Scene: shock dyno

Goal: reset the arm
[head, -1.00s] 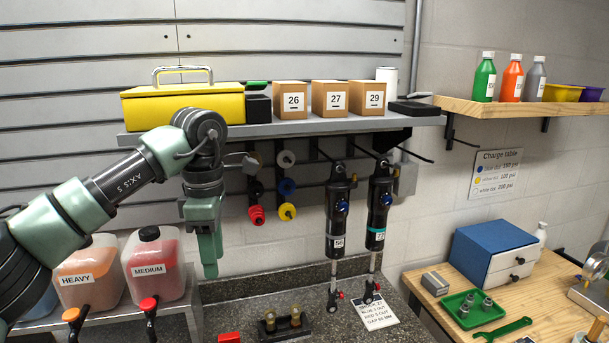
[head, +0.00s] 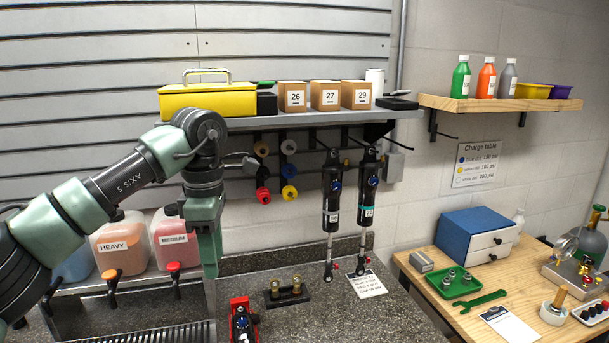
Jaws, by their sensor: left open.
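My left arm comes in from the left edge with its elbow raised in front of the shelf. Its forearm hangs down to my left gripper (head: 210,262), a green-grey gripper pointing downward above the back left of the speckled bench (head: 330,318). The gripper is open, and I see nothing held in it. It is seen edge-on, so the gap between its fingers is hard to make out. It overlaps the right side of the pink "MEDIUM" jug (head: 172,242) in the picture. My right gripper is out of view.
A shelf (head: 300,121) carries a yellow toolbox (head: 208,100) and numbered boxes. Two black shocks (head: 332,195) hang below it. A wooden side table (head: 530,285) is at right.

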